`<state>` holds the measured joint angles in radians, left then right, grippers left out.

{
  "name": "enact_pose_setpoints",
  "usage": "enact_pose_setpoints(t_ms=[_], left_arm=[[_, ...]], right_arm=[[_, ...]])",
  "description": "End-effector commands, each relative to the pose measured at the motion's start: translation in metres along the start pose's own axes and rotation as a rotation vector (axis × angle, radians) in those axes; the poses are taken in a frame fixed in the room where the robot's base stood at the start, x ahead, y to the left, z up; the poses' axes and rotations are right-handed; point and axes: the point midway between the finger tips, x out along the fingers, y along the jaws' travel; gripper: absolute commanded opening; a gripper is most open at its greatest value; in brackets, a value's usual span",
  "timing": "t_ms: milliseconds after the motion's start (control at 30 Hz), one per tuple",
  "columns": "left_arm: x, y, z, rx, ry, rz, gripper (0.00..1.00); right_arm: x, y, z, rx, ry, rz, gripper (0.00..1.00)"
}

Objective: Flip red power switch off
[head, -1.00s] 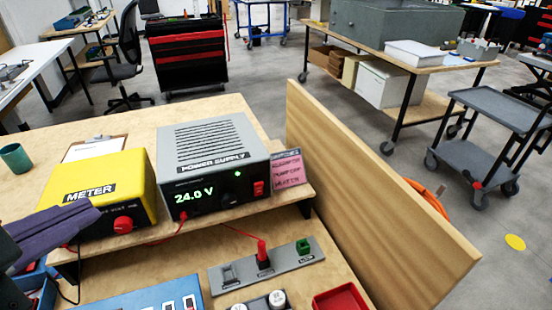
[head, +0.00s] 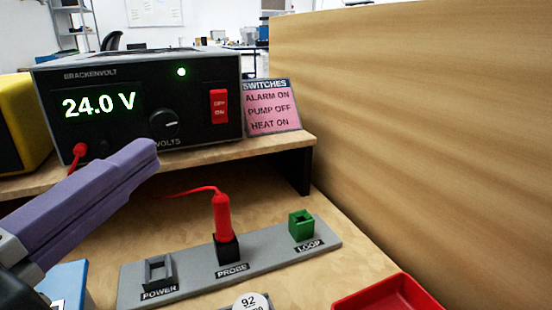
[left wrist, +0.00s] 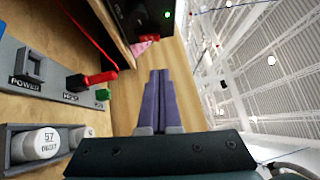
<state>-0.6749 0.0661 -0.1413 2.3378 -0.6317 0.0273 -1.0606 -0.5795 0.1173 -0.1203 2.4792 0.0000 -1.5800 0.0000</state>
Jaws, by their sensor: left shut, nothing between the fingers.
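The red power switch (head: 219,106) is on the front right of the power supply (head: 190,84), beside the knob, with OFF above ON on its face. The supply's display reads 24.0 V and its green light is lit. My left gripper (head: 150,150) is shut and empty, its purple fingers pointing up and right. In the head view its tips appear below and left of the switch, apart from it. My right gripper is not in view.
A pink switches card (head: 272,107) leans right of the supply. Below the shelf, a grey strip (head: 190,280) holds a red probe plug (head: 222,216) and a green loop socket (head: 301,224). A tall wooden panel (head: 400,130) bounds the right. A red tray (head: 390,295) sits at the front.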

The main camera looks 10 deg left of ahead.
Motion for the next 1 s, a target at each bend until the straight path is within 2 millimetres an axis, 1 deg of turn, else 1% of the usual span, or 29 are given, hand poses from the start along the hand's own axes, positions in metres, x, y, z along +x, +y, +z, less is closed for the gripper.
enact_pose_setpoints(t_ms=[33, 133, 233, 567, 667, 767, 867, 1000], left_arm=[[-0.003, 0.016, -0.004, 0.02, 0.01, -0.014, 0.0], [-0.004, 0.02, -0.009, 0.052, 0.026, -0.038, 0.0], [-0.005, 0.021, -0.011, 0.069, 0.033, -0.049, 0.0], [-0.004, 0.019, -0.011, 0.072, 0.035, -0.052, 0.0], [-0.002, 0.018, -0.011, 0.071, 0.035, -0.053, 0.0], [0.006, 0.017, -0.011, 0.071, 0.035, -0.056, 0.0], [0.021, 0.015, -0.012, 0.072, 0.036, -0.057, 0.0], [0.047, 0.014, -0.013, 0.073, 0.036, -0.058, 0.0]], right_arm=[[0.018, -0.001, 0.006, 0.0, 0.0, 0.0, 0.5], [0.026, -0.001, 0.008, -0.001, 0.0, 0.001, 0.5], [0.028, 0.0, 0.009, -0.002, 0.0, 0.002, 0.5], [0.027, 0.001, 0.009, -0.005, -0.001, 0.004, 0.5], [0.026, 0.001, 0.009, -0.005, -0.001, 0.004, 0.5], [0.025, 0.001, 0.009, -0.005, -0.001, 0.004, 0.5], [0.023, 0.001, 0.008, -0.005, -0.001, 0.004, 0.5], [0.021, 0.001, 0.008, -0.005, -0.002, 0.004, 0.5]])
